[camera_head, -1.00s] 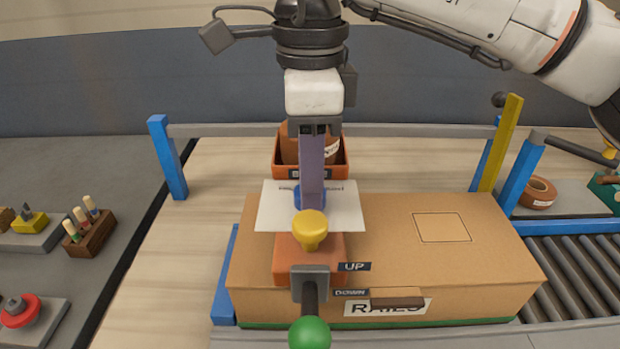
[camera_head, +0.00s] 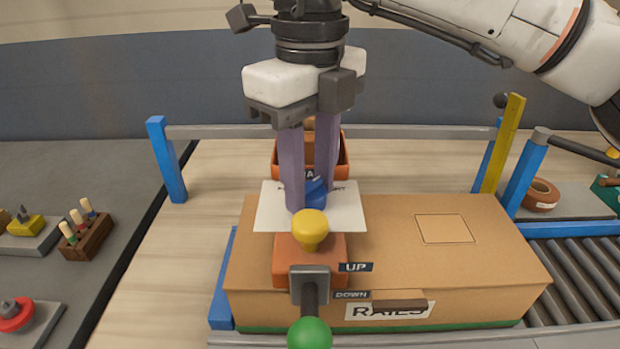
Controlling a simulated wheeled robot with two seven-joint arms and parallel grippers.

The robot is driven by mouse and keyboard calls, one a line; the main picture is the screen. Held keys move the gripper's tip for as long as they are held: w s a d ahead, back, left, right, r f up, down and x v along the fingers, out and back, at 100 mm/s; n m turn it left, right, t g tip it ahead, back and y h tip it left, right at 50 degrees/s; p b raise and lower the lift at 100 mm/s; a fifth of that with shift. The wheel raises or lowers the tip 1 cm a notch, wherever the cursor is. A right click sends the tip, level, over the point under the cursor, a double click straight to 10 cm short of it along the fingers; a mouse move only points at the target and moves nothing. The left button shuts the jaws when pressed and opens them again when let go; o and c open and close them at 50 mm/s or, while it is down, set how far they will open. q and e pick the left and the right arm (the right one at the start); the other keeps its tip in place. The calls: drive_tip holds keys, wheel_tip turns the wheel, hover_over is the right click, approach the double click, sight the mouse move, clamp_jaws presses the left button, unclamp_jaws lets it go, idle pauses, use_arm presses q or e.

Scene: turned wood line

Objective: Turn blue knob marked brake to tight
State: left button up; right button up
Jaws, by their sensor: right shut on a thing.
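The blue knob (camera_head: 316,192) sits on a white label plate (camera_head: 348,208) behind the yellow knob. The plate's print is mostly covered, so I cannot read the marks around the knob. My right gripper (camera_head: 310,200) reaches down from above, with its two purple fingers on either side of the blue knob, shut on it. The fingers and the yellow knob hide part of the blue knob. My left gripper is not in view.
A yellow knob (camera_head: 310,228) stands on an orange box just in front. A green-tipped lever (camera_head: 309,331) by UP and DOWN labels is nearest. A cardboard box (camera_head: 490,262) lies right, an orange bin (camera_head: 343,160) behind. Blue posts and a rail frame the area.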

sight(310, 183)
drive_tip(key=shift+r+m, duration=0.1)
drive_tip(key=shift+m, duration=0.3)
drive_tip(key=o, duration=1)
drive_tip(key=shift+o, duration=0.2)
wheel_tip(310, 183, up, 10)
drive_tip(key=p, duration=0.1)
drive_tip(key=shift+r, duration=0.15)
